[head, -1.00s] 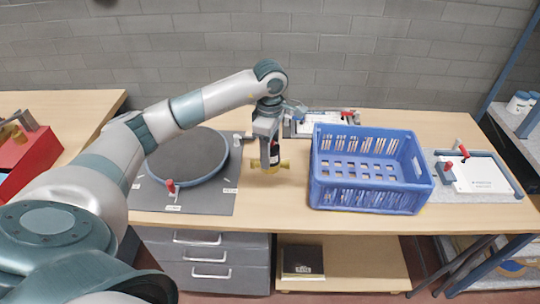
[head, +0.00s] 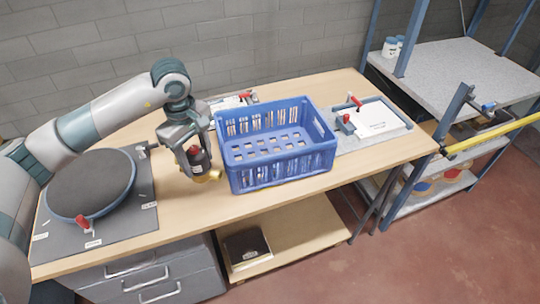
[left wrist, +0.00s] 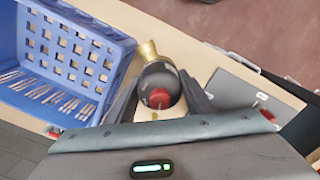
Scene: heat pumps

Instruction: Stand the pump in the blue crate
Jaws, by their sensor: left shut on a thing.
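The pump (head: 201,157) has a dark body, a red cap and brass fittings. My left gripper (head: 190,152) is shut on it and holds it just left of the blue crate (head: 285,167). In the left wrist view the pump (left wrist: 158,82) sits between the fingers, red cap toward the camera and a brass fitting at the far end. The blue crate (left wrist: 105,25) is beside it on the left there. The crate is slatted and open on top, and its visible floor looks bare. My right gripper is out of view.
The wooden table (head: 265,205) bears a round dark turntable (head: 92,182) at left. A fixture with a white plate (head: 372,121) stands right of the crate. Another fixture lies partly hidden behind the crate. A metal shelf (head: 440,75) stands at the right.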

